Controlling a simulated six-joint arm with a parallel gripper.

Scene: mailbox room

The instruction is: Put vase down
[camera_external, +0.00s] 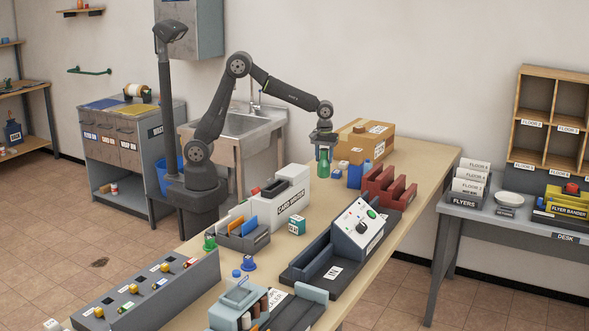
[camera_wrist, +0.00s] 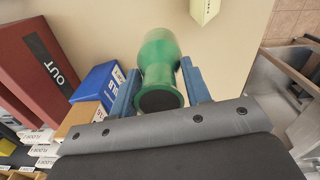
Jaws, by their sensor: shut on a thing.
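A green vase (camera_external: 323,163) is held in my gripper (camera_external: 324,150) at the far part of the long table (camera_external: 428,163). In the wrist view, the vase (camera_wrist: 160,70) is between the two blue fingers of my gripper (camera_wrist: 160,88), which are shut on it. Its dark round end faces the camera and its body extends away toward the tabletop (camera_wrist: 110,25). I cannot tell whether its bottom touches the table.
A blue box (camera_external: 355,176) and a red OUT tray (camera_external: 388,190) stand to the right of the vase. A cardboard box (camera_external: 366,139) is behind it. A white card writer (camera_external: 292,190) stands in front. Bare tabletop shows around the vase in the wrist view.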

